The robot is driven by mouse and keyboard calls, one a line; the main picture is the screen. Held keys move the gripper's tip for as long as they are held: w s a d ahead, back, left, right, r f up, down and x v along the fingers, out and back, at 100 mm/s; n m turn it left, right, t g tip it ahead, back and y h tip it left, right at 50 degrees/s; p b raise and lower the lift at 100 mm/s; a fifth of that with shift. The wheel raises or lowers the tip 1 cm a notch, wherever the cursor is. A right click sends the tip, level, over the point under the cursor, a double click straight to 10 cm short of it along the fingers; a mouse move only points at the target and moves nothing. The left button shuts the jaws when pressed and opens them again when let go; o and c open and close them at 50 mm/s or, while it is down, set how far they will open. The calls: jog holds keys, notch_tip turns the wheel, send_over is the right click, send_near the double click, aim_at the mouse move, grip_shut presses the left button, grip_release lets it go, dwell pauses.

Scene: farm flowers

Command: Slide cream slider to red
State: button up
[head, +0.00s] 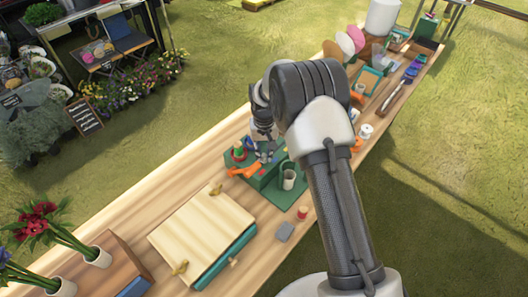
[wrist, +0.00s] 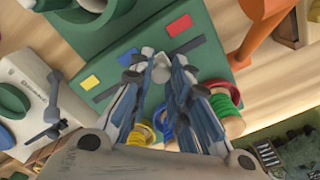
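The green board (wrist: 66,22) carries a dark slot (wrist: 198,44) with a yellow square (wrist: 90,82), a blue square (wrist: 125,57) and a red square (wrist: 180,25) along one side. The pale cream slider (wrist: 161,70) stands in the slot between the blue and red marks, short of the red one. My gripper (wrist: 160,66) has its fingertips on both sides of the slider, apparently closed against it; the fingers hide part of the slot. In the head view my gripper (head: 265,149) is over the green board (head: 268,182), and the slider cannot be made out.
Spools with green, blue and yellow windings (wrist: 222,108) stand close by the fingers. An orange part (wrist: 262,28) rises beyond the board's right end. A green cup (head: 289,175) stands on the board. A wooden press (head: 200,232) lies on the table toward the lower left.

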aim_at(255, 160)
grip_shut()
jog(key=shift+a, duration=0.1)
jog(key=s+a, duration=0.3)
jog(key=shift+s, duration=0.15)
jog(key=o, duration=0.6)
grip_release()
jog(key=shift+a, duration=0.1)
jog(key=shift+c, duration=0.2)
jog(key=shift+o, duration=0.3)
